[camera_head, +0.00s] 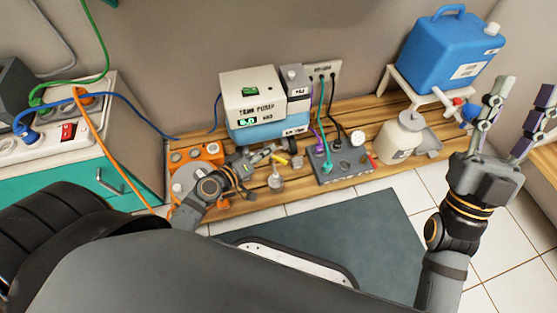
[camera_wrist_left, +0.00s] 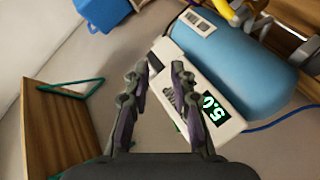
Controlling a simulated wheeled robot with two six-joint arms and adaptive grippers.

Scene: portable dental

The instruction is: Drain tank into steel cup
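The blue tank (camera_head: 449,55), with a blue handle and white cap, stands on a white stand at the upper right in the head view. A tap (camera_head: 466,112) with red and blue parts sits low at its front. A grey metallic piece (camera_head: 428,148) lies below the tap, partly hidden by a white jar; I cannot tell if it is the steel cup. My left gripper (camera_head: 262,158) is in front of the pump box. In the left wrist view its fingers (camera_wrist_left: 158,76) are apart with nothing between them. My right gripper (camera_head: 520,98) is open and empty, fingers up, right of the tap.
The pump box (camera_head: 252,95) with a green display sits on a blue unit. The white jar (camera_head: 399,138) and a socket panel (camera_head: 342,163) with cables stand on the wooden bench. A small grey cup-like thing (camera_head: 276,181) is near my left gripper. A dark mat (camera_head: 365,235) covers the floor.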

